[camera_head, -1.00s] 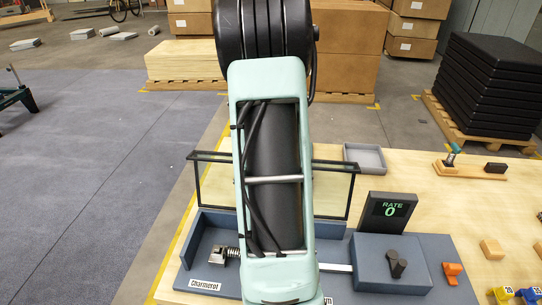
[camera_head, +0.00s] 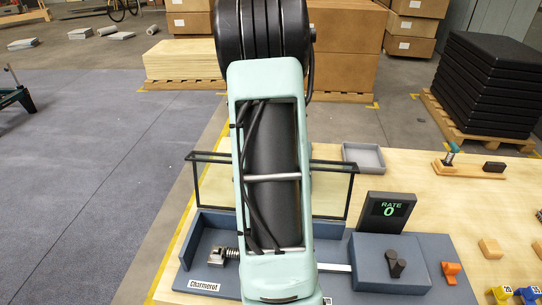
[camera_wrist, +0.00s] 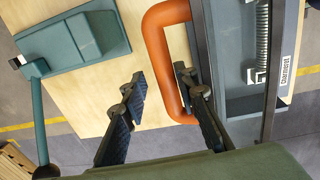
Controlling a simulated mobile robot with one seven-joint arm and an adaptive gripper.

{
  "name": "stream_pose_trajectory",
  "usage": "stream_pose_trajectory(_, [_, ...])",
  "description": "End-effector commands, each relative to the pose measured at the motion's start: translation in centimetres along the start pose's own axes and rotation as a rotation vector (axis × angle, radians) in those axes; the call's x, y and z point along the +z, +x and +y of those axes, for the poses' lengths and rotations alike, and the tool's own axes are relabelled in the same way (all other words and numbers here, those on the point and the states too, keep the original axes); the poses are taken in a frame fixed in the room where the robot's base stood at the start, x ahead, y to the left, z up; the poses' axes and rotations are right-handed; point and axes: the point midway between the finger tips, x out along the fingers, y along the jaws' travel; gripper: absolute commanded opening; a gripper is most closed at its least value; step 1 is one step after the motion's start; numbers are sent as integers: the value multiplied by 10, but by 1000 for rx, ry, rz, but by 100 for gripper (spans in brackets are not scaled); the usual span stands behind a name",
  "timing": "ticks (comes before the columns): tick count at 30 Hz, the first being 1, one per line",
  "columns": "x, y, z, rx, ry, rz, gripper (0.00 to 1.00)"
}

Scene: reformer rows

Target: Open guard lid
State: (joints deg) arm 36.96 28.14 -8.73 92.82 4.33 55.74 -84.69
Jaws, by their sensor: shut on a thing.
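The guard lid (camera_head: 331,190) is a clear panel in a black frame. It stands raised at the back of the blue-grey machine (camera_head: 193,248). Its middle is hidden behind my arm in the head view. An orange handle (camera_wrist: 163,70) shows beside the dark frame in the wrist view. My gripper (camera_wrist: 160,88) has one finger on each side of the handle's long bar and is shut on it. The head view hides my gripper and the handle behind my arm.
A rate display (camera_head: 387,210) reading 0 and a box with a dark knob (camera_head: 396,264) sit at the machine's right. A grey tray (camera_head: 364,158) lies behind. Orange and yellow blocks (camera_head: 490,248) are on the table's right. A spring (camera_wrist: 262,40) lies inside the machine.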

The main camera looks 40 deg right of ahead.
Motion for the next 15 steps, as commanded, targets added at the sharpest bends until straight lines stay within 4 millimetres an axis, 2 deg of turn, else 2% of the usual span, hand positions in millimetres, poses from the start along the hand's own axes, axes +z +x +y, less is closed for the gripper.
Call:
stream_pose_trajectory(4, [0, -5, 3, 9, 0, 0, 21])
stream_pose_trajectory(7, [0, -18, 4, 13, 0, 1, 21])
stream_pose_trajectory(15, [0, -75, 2, 13, 0, 2, 21])
